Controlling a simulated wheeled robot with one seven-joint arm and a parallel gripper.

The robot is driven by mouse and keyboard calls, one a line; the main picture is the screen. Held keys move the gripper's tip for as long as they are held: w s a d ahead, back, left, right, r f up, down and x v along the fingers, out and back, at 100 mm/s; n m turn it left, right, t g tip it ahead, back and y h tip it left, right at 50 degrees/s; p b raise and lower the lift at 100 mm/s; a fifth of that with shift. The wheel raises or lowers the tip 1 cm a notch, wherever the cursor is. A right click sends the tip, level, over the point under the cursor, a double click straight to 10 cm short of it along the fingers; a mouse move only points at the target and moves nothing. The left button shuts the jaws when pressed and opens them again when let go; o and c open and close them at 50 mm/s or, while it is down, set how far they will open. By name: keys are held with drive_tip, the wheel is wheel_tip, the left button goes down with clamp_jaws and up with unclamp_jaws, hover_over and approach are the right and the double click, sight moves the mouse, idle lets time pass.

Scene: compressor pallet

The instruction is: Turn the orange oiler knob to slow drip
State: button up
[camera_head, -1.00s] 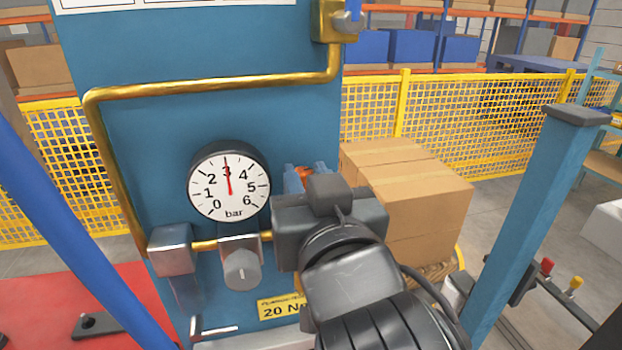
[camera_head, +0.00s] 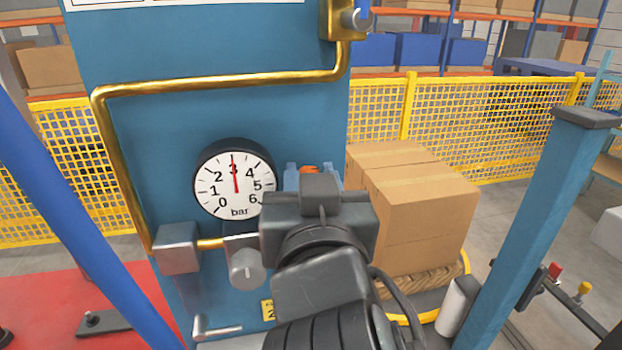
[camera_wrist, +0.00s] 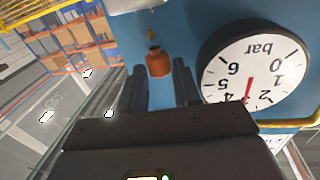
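The orange oiler knob (camera_wrist: 158,63) shows in the wrist view below a brass stem and a pale, cut-off body at the top edge. In the head view only a sliver of orange (camera_head: 309,169) shows above my wrist; the rest is hidden. My gripper (camera_wrist: 160,72) is open. Its two dark fingers point toward the knob, one on each side, with gaps visible. I cannot tell how deep the knob lies between the tips or whether anything touches. In the head view blue fingertips flank the orange.
A pressure gauge (camera_head: 234,182), reading about 3 bar, sits close left of my gripper. A grey regulator knob (camera_head: 246,267) and brass pipe (camera_head: 220,85) are on the blue panel. Cardboard boxes (camera_head: 425,205) stand behind at right. A blue post (camera_head: 530,220) stands farther right.

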drive_tip(key=shift+o, duration=0.3)
drive_tip(key=s+d+b, duration=0.1)
drive_tip(key=s+b, duration=0.1)
drive_tip(key=s, duration=0.5)
drive_tip(key=shift+s, duration=0.4)
drive_tip(key=s+d+f+n+g, duration=0.1)
drive_tip(key=s+d+f, duration=0.35)
drive_tip(key=f, duration=0.45)
drive_tip(key=s+d+f+n+g, duration=0.1)
drive_tip(key=s+d+f, duration=0.2)
drive_tip(key=d+f, duration=0.45)
drive_tip(key=s+d+f+m, duration=0.1)
drive_tip(key=s+d+f, duration=0.1)
drive_tip(key=s, duration=0.5)
drive_tip(key=s+d+f+m+h, duration=0.1)
drive_tip(key=s+d+f, duration=0.1)
drive_tip(key=s+d, duration=0.3)
drive_tip(key=s+d+f+m+g+h, duration=0.1)
drive_tip(key=s+d+f, duration=0.1)
drive_tip(key=s, duration=0.7)
drive_tip(key=shift+d, duration=0.7)
